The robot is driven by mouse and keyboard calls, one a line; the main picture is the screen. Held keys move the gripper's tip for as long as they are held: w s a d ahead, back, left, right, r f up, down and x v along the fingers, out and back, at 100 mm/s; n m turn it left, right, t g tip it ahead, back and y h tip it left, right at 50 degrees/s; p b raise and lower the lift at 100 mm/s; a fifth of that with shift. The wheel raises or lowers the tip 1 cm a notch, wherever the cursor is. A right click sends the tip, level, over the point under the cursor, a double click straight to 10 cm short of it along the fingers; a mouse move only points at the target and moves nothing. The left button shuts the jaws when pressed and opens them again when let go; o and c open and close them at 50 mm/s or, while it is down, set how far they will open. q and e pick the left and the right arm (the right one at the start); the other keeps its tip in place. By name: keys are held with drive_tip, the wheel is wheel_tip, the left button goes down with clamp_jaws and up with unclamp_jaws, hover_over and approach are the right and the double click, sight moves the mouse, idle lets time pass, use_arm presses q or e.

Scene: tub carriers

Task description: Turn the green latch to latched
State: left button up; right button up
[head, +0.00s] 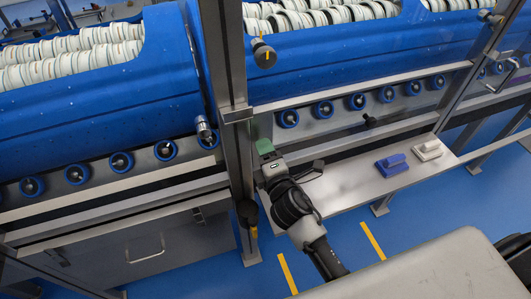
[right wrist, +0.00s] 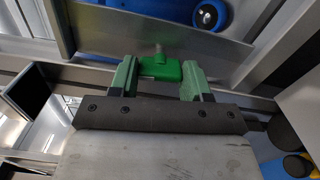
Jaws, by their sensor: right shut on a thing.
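The green latch (right wrist: 163,70) shows in the right wrist view as a small green piece on a metal plate, with a short grey pin at its top. My right gripper (right wrist: 160,79) has its two green fingers on either side of it and is shut on it. In the head view my right gripper (head: 266,151) reaches up to the metal frame beside the upright post. There the latch is too small to tell apart from the green fingertips. My left gripper is not in view.
A steel post (head: 229,100) stands just left of my right gripper. A metal shelf (head: 345,183) to its right bears a blue block (head: 392,166) and a white block (head: 430,150). Large blue tubs (head: 100,98) with stacked white discs stand behind.

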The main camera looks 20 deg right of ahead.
drive_tip(key=shift+m, duration=0.7)
drive_tip(key=o, duration=0.9)
drive_tip(key=s+b, duration=0.1)
drive_tip(key=s, duration=0.4)
drive_tip(key=s+b, duration=0.1)
drive_tip(key=s, duration=0.5)
drive_tip(key=shift+d, duration=0.2)
drive_tip(key=shift+w, duration=0.1)
